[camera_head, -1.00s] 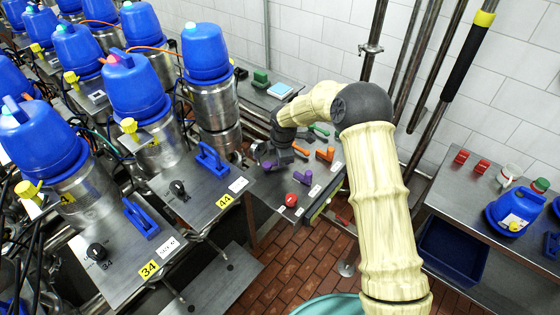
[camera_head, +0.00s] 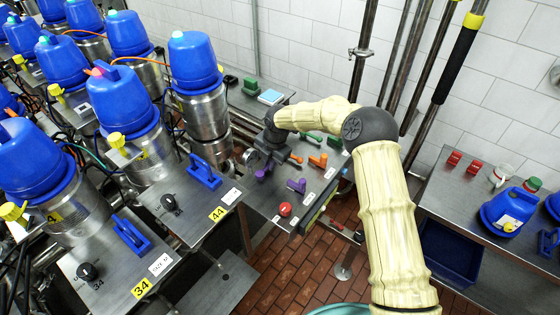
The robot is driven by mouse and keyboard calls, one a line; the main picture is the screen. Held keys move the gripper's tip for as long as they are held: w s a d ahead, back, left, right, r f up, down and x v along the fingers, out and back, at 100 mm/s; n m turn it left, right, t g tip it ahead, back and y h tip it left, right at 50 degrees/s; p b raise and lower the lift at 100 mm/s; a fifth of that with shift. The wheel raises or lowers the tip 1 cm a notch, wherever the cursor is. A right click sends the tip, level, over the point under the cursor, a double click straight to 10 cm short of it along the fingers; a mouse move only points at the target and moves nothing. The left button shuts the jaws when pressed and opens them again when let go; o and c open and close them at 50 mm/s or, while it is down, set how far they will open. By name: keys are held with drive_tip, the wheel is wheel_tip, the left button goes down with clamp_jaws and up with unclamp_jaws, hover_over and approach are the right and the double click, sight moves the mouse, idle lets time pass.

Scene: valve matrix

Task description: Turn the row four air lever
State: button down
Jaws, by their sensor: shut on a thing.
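A steel panel (camera_head: 252,199) at centre carries purple, orange and green levers. My gripper (camera_head: 261,163) is low over its left side, its dark hand partly hiding the panel. The left purple lever (camera_head: 263,172) shows just under my fingers; the gripper is shut and this lever is the thing at its fingertips, though the contact is partly hidden. The right purple lever (camera_head: 296,186) stands free. An orange lever (camera_head: 318,160) and a green lever (camera_head: 335,141) lie further back. Which lever is marked air or row four cannot be read.
A red knob (camera_head: 285,209) sits at the panel's front. Blue-capped steel canisters (camera_head: 196,62) and plates with blue handles (camera_head: 204,172) crowd the left. Vertical pipes (camera_head: 365,50) stand behind my arm. A side table (camera_head: 470,195) is at right.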

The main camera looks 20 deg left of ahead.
drive_tip(key=shift+a+r, duration=0.1)
idle(0.4)
drive_tip(key=c, duration=1.5)
unclamp_jaws()
drive_tip(key=shift+o, duration=0.2)
drive_tip(key=d+r+b, duration=0.1)
drive_tip(key=r+b, duration=0.1)
drive_tip(key=r, duration=0.6)
drive_tip(key=s+d+r+b, duration=0.1)
drive_tip(key=d+r+b, duration=0.1)
drive_tip(key=r, duration=0.7)
drive_tip(key=shift+s+d+b, duration=0.15)
drive_tip(key=shift+b, duration=0.2)
